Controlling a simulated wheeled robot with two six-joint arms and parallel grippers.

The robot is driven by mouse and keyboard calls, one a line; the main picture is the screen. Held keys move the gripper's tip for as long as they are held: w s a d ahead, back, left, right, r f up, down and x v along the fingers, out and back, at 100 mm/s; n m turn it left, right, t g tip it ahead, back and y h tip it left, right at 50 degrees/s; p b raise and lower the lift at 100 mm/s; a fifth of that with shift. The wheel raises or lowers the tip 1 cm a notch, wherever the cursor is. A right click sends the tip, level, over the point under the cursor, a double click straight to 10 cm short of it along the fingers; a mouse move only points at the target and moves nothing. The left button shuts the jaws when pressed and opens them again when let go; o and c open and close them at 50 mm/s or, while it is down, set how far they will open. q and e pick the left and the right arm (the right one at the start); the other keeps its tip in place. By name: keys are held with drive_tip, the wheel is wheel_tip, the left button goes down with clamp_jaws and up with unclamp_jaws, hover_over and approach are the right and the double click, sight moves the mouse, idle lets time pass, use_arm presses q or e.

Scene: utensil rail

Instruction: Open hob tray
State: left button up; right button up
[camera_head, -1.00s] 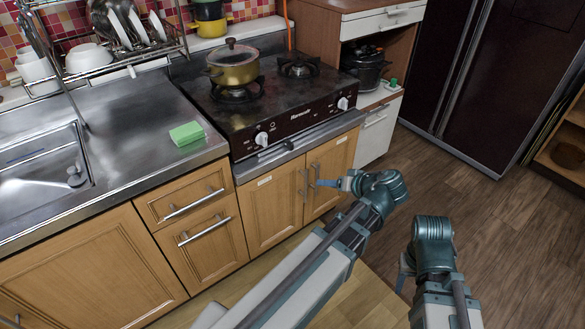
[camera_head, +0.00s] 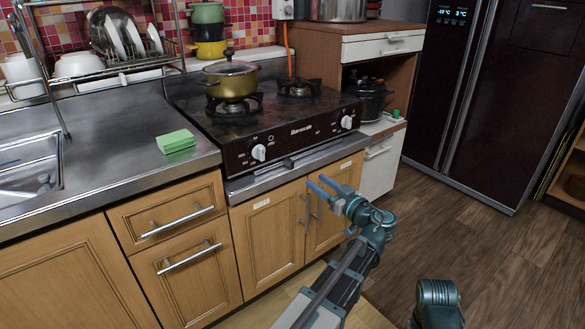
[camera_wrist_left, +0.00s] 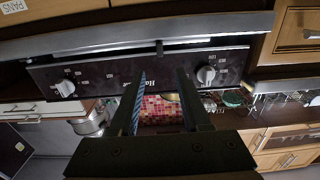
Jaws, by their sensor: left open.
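The hob (camera_head: 290,132) is a dark stove with two white knobs. Under its front panel runs a grey metal strip, apparently the hob tray (camera_head: 250,184), with a small dark handle (camera_head: 290,163) in the middle. It looks shut. In the left wrist view the tray (camera_wrist_left: 90,44) crosses the top, with the small handle (camera_wrist_left: 160,48) near its middle. My left gripper (camera_head: 325,186) is open and empty, below and in front of the tray's right half in the head view. In the wrist view its open fingers (camera_wrist_left: 160,78) point towards the small handle, apparently apart from it. My right gripper is out of view.
A gold pot (camera_head: 230,77) stands on the left burner. Cupboard doors with upright handles (camera_head: 306,213) are below the tray. A green sponge (camera_head: 175,141) lies on the counter at left. The wood floor (camera_head: 480,250) at right is clear.

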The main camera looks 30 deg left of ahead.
sight(293, 165)
use_arm(q)
drive_tip(key=x, duration=1.3)
clamp_jaws()
idle(1.1)
